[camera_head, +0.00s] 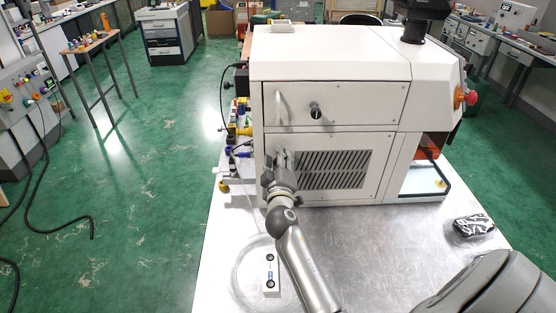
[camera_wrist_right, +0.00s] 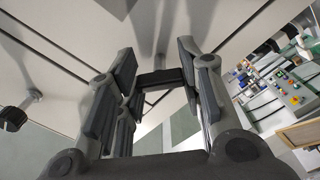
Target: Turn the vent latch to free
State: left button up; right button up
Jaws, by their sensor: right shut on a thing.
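The white machine has a lower vent panel (camera_head: 378,188) with black slots. My right gripper (camera_head: 284,161) is at the left edge of this panel and hides most of what it holds. In the right wrist view, its fingers (camera_wrist_right: 160,85) stand on either side of a dark piece (camera_wrist_right: 160,77), which I take to be the vent latch; it is shut on it. The latch's exact angle is hard to tell. My left gripper is not in view.
Above the vent are a pale handle (camera_head: 279,106) and a black knob (camera_head: 316,112). A small box with black buttons (camera_head: 270,273) and a dark patterned object (camera_head: 473,225) lie on the metal table (camera_head: 380,240). A red button (camera_head: 471,98) is on the machine's right side.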

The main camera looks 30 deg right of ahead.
jog(key=n, duration=0.3)
jog(key=shift+n, duration=0.4)
jog(key=shift+n+p, duration=0.5)
jog(key=shift+n, duration=1.3)
jog(key=o, duration=1)
jog(key=shift+o, duration=0.2)
jog(key=v, duration=1.2)
jog(key=shift+w+f, duration=0.1)
